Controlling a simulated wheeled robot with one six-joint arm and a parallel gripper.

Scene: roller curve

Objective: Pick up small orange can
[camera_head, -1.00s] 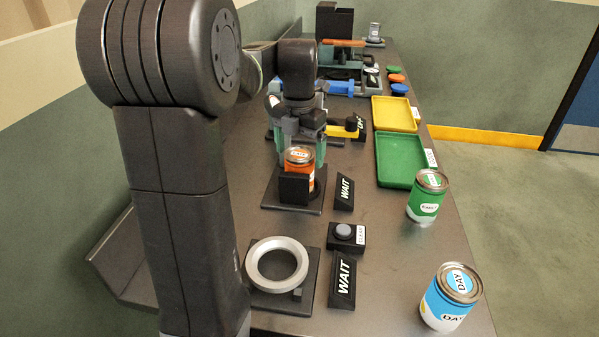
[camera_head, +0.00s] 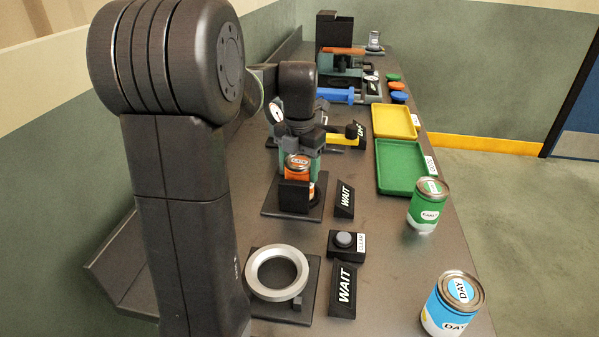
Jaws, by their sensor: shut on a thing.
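The small orange can (camera_head: 298,171) stands upright in a dark holder on a square base plate (camera_head: 269,208) in the middle of the bench. The holder's black block hides the lower front of the can. My gripper (camera_head: 299,160) points down over the can, with its greenish fingers close around the can's upper part. It is shut on the can. The far finger contact is partly hidden by the can and the wrist.
A silver ring (camera_head: 250,275) on a plate is nearest. Black WAIT signs (camera_head: 345,198) and a grey button box (camera_head: 346,243) stand to the right. A green can (camera_head: 428,208), a blue DAY can (camera_head: 452,305), a green tray (camera_head: 381,180) and a yellow tray (camera_head: 378,121) line the right side.

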